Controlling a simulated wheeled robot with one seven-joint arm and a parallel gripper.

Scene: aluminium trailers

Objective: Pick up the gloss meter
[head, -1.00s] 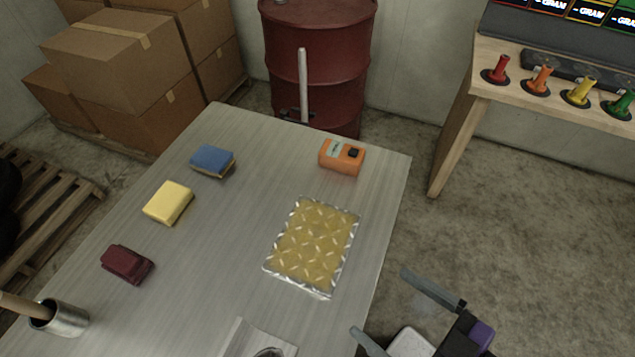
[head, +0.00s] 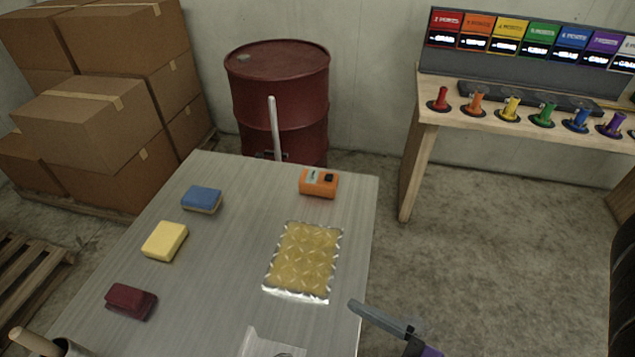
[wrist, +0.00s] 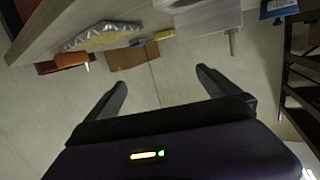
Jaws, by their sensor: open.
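The gloss meter looks to be the orange boxy device (head: 319,183) with a pale display and a black knob. It lies near the far right corner of the grey table (head: 225,255) in the head view. In the wrist view an orange shape (wrist: 72,60) at the table edge is probably the same device. My gripper (wrist: 160,80) is open and empty, its two dark fingers spread apart. In the head view one grey finger shows at the bottom, off the table's right edge, well short of the device. The other finger is out of frame.
Blue (head: 202,199), yellow (head: 165,241) and maroon (head: 131,301) blocks lie on the left. A red drum (head: 280,95) stands behind the table. A bench (head: 440,119) stands right; floor between is clear.

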